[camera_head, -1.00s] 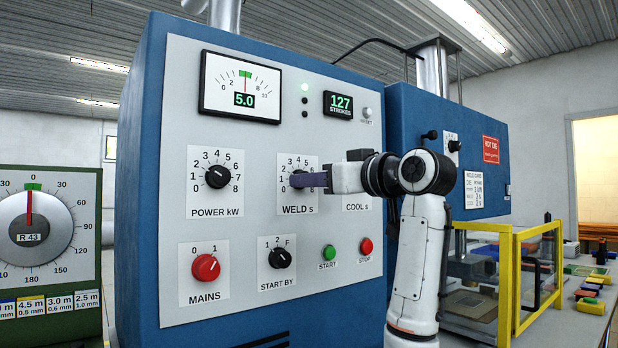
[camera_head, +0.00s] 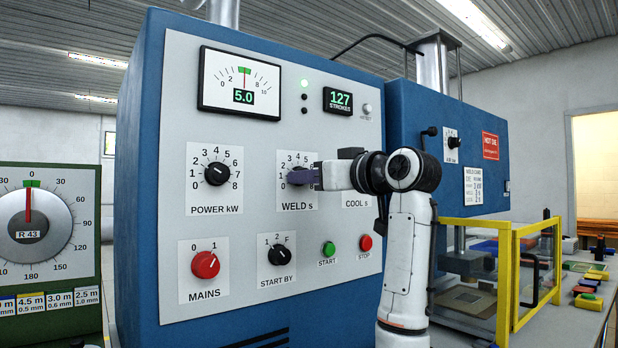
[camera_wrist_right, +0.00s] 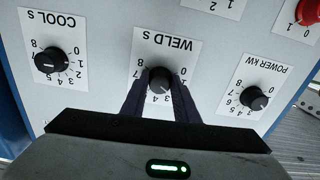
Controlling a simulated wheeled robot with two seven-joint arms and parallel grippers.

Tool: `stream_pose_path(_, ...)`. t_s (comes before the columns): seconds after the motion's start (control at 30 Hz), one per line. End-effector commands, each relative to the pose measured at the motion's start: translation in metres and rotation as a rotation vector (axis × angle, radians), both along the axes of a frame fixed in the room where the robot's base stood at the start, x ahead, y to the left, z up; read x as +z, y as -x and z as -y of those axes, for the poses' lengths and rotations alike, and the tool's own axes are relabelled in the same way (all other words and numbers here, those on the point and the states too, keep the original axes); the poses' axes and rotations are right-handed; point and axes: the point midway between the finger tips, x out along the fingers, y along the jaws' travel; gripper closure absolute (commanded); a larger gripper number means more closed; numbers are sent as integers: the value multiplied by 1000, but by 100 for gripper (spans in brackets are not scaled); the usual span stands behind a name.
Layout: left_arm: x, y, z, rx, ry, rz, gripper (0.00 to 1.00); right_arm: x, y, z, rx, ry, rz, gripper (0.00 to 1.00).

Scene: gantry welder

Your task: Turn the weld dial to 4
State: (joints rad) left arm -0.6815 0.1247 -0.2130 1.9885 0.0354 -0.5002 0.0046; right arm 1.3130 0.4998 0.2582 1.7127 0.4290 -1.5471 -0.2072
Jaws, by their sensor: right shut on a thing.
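The weld dial (camera_wrist_right: 159,79) is a black round knob on a white scale plate marked "WELD s". In the right wrist view the plate appears upside down, with a finger on each side of the knob. My right gripper (camera_wrist_right: 160,88) is shut on this knob. In the head view the gripper (camera_head: 298,176) reaches in from the right, and its dark purple fingers cover much of the weld dial. The scale numbers along the top of the plate (camera_head: 296,158) still show there. The knob's exact setting is hard to read. My left gripper is not in view.
The power dial (camera_head: 217,174) is to the left, and the cool dial (camera_wrist_right: 51,60) is beside the weld dial, partly behind my arm in the head view. Below are the red mains knob (camera_head: 205,265), the start-by knob (camera_head: 282,254), and the green start (camera_head: 328,249) and red stop (camera_head: 365,243) buttons.

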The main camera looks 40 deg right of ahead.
Motion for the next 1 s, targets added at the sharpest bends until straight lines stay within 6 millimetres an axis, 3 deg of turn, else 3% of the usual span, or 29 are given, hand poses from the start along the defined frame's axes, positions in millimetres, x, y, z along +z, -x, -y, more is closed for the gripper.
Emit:
stream_pose_path(0.27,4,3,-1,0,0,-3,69,1,0,-1,2,-134,15,95)
stream_pose_path(1.0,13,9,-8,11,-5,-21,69,2,0,-2,2,-790,88,95)
